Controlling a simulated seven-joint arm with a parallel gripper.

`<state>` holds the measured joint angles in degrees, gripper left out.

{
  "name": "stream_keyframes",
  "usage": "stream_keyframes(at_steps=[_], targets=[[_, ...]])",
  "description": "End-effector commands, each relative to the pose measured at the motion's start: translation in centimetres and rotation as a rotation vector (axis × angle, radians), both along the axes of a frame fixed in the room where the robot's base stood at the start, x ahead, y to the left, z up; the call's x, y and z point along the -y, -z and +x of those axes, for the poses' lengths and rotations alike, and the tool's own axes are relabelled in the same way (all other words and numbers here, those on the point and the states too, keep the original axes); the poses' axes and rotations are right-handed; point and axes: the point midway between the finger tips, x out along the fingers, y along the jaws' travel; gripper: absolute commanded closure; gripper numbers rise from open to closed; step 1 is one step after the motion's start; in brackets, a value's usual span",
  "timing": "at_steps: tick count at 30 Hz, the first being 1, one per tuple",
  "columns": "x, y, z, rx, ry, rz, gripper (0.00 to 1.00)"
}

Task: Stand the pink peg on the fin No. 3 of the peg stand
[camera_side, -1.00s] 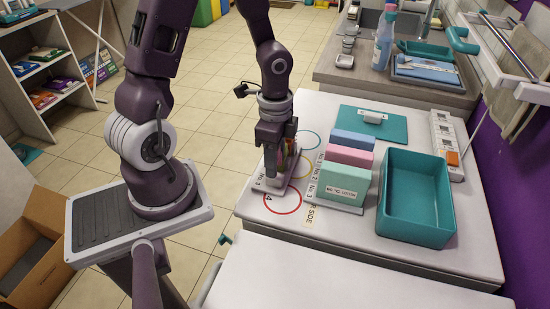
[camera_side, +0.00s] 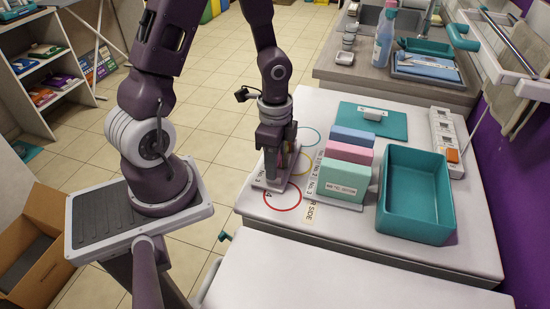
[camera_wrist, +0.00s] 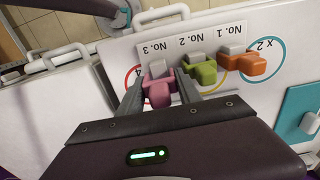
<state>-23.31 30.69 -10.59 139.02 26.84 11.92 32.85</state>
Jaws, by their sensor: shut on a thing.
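The peg stand (camera_wrist: 218,42) is a light base with grey fins and printed labels No. 1, No. 2 and No. 3, upside down in the wrist view. The pink peg (camera_wrist: 158,94) is at the No. 3 fin (camera_wrist: 158,69), between the fingers of my gripper (camera_wrist: 158,90), which is shut on it. Whether the peg is fully down on the fin I cannot tell. A green peg (camera_wrist: 202,73) sits on fin No. 2 and an orange peg (camera_wrist: 243,64) on fin No. 1. In the side view my gripper (camera_side: 275,168) hides most of the stand (camera_side: 262,184).
Right of the stand are pink, blue and green blocks (camera_side: 345,178) in a holder, then a teal bin (camera_side: 417,190). A teal lidded plate (camera_side: 372,119) and a white switch strip (camera_side: 444,140) lie behind. Coloured rings mark the bench top.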

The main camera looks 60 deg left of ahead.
Motion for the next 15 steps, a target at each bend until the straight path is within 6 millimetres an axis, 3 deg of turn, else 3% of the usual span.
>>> stream_keyframes(at_steps=[15], targets=[[0.0, 1.3, 0.0, 0.0, 0.0, 0.0, 1.0]])
